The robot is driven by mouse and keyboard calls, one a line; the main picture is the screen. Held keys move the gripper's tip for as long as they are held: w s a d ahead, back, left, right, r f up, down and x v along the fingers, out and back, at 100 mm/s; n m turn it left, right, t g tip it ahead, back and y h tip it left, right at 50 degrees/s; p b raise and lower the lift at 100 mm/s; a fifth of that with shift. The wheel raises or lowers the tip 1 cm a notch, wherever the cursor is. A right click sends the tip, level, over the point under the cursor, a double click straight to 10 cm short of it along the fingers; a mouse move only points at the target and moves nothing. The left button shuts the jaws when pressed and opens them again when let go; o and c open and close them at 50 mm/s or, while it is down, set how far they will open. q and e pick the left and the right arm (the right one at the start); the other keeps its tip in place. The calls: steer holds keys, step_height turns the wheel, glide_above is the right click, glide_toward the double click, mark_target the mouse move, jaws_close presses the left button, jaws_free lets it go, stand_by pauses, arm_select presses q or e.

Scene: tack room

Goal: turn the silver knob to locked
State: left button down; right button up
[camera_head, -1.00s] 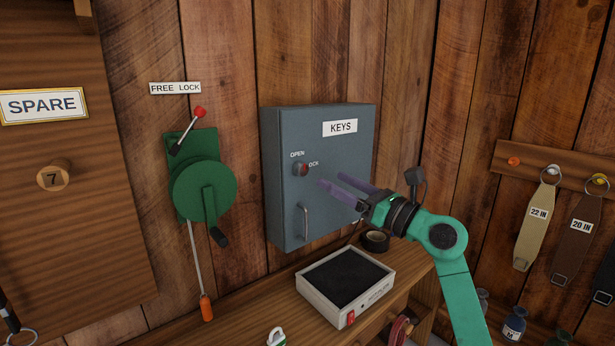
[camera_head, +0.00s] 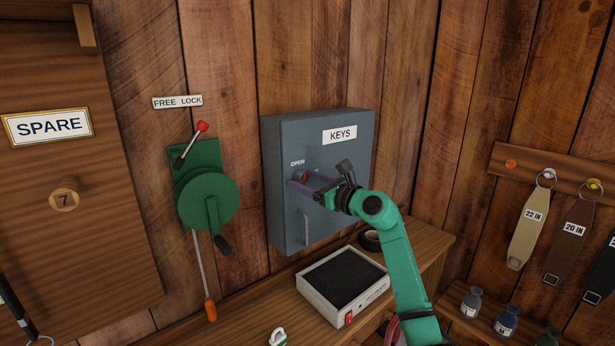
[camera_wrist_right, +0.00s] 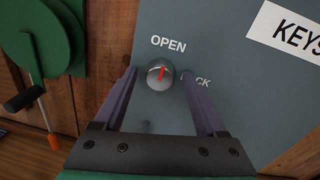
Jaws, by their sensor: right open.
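The silver knob (camera_wrist_right: 160,75) is on the front of the grey key cabinet (camera_head: 285,140), below the word OPEN. Its red mark points up toward OPEN; the LOCK label, partly covered by a finger, is to its lower right. In the head view the knob (camera_head: 302,176) is partly hidden by my fingers. My right gripper (camera_head: 303,184) is open at the cabinet front. In the wrist view its purple fingers stand left and right of the knob, with visible gaps. I cannot tell how deep they reach. My left gripper is not in view.
The cabinet's bar handle (camera_head: 306,230) is below the knob. A green crank (camera_head: 207,200) with a red-tipped lever is on the wall to the left. A tray with a black top (camera_head: 342,278) and a tape roll (camera_head: 370,240) are on the shelf below.

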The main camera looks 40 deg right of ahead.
steer(key=shift+c, duration=0.3)
jaws_close()
